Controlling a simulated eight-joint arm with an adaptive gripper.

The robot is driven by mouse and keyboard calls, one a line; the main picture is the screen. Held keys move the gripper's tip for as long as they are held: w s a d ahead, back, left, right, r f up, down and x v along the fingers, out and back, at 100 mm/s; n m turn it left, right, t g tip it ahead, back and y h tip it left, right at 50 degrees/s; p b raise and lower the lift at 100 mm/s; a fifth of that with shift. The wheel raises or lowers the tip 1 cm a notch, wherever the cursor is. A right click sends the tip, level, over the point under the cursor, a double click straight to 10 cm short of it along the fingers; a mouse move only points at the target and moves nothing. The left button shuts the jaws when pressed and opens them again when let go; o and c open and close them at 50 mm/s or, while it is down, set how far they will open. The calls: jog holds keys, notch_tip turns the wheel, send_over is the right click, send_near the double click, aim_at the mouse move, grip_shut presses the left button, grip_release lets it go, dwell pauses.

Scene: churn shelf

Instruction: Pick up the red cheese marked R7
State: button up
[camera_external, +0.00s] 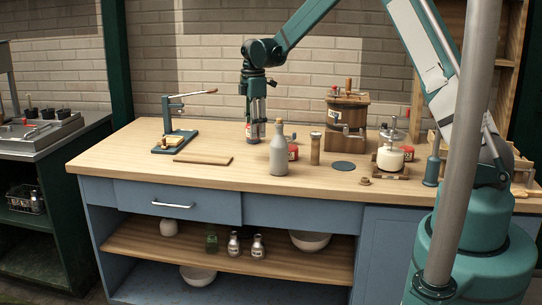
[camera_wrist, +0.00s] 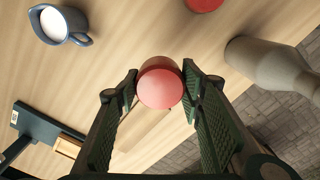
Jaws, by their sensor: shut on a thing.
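A round red cheese (camera_wrist: 160,88) sits between the two fingers of my gripper (camera_wrist: 160,92) in the wrist view. The fingers touch it on both sides, and no R7 marking can be read on it. In the external view my gripper (camera_external: 255,136) points straight down, low over the back middle of the wooden table. The cheese is mostly hidden by the fingers there. I cannot tell whether it touches the tabletop. Another red thing (camera_external: 293,152) stands to the right, partly behind the grey bottle; a red thing also shows at the wrist view's top edge (camera_wrist: 203,4).
A grey bottle (camera_external: 279,157) stands close to the right of my gripper. A green press stand (camera_external: 174,142) and a board (camera_external: 203,159) are on the left. A wooden churn (camera_external: 347,112) and glass jar (camera_external: 390,158) stand right. A blue milk mug (camera_wrist: 58,26) is nearby.

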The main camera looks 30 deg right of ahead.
jog(key=shift+r, duration=0.65)
